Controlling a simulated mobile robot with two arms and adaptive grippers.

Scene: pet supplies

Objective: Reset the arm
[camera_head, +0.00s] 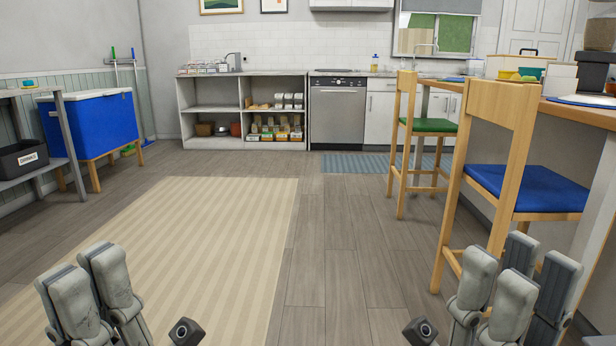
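My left gripper (92,290) is at the bottom left of the head view, with its grey fingers pointing up above the striped rug. My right gripper (514,284) is at the bottom right, in front of the near stool. Its grey fingers point up and stand apart with a gap between them. Nothing shows in either gripper. The lower parts of both arms are cut off by the frame's bottom edge.
A wooden stool with a blue seat (530,187) stands close behind my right gripper, beside a counter (585,112). A green-seated stool (428,126) is farther back. A blue cooler (92,123) and grey rack (68,135) stand left. The rug (190,235) and middle floor are clear.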

